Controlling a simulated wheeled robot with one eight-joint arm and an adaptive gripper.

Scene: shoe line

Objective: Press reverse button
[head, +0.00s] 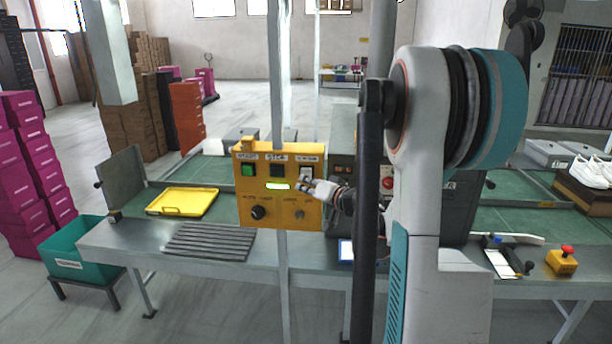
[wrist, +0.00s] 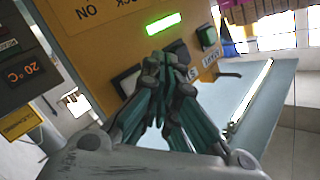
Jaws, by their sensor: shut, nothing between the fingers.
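The yellow control box (head: 277,207) stands on a post in the middle of the head view. Its top row holds a green start button (head: 248,170), a dark stop button (head: 277,170) and a pale reverse button (head: 306,173) at the right. My gripper (head: 311,187) is shut and empty, its fingertips just below and in front of the reverse button. In the wrist view the box appears turned, and my fingertips (wrist: 161,62) lie close before the button row, hiding part of it. A pale-faced button (wrist: 127,80) shows beside them. I cannot tell whether they touch the panel.
A green lit strip (head: 278,187) sits below the buttons, with a black knob (head: 258,213) lower left. A yellow tray (head: 184,202) lies on the conveyor to the left. A yellow box with a red button (head: 562,261) stands at the right.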

